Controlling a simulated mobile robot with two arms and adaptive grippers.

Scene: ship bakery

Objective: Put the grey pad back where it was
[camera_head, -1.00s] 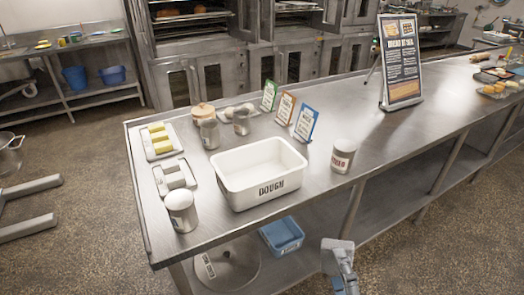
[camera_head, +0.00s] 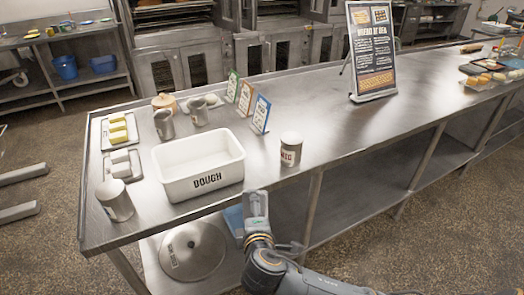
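I cannot surely pick out a grey pad. Pale grey-white blocks (camera_head: 121,162) lie on a small tray at the left end of the steel counter (camera_head: 330,120). My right gripper (camera_head: 256,205) is at the counter's front edge, in front of the gap between the white DOUGH tub and the labelled canister. Its arm comes in from the lower right. The fingers are seen end-on and small, so I cannot tell whether they are open or hold anything. My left gripper is not in view.
The DOUGH tub (camera_head: 203,185), a white canister (camera_head: 115,200), a labelled canister (camera_head: 291,150) and yellow blocks (camera_head: 118,130) stand on the counter. A sign (camera_head: 372,55) stands farther right. Below are a blue bin (camera_head: 233,220) and a round lidded container (camera_head: 193,250). The counter's middle is clear.

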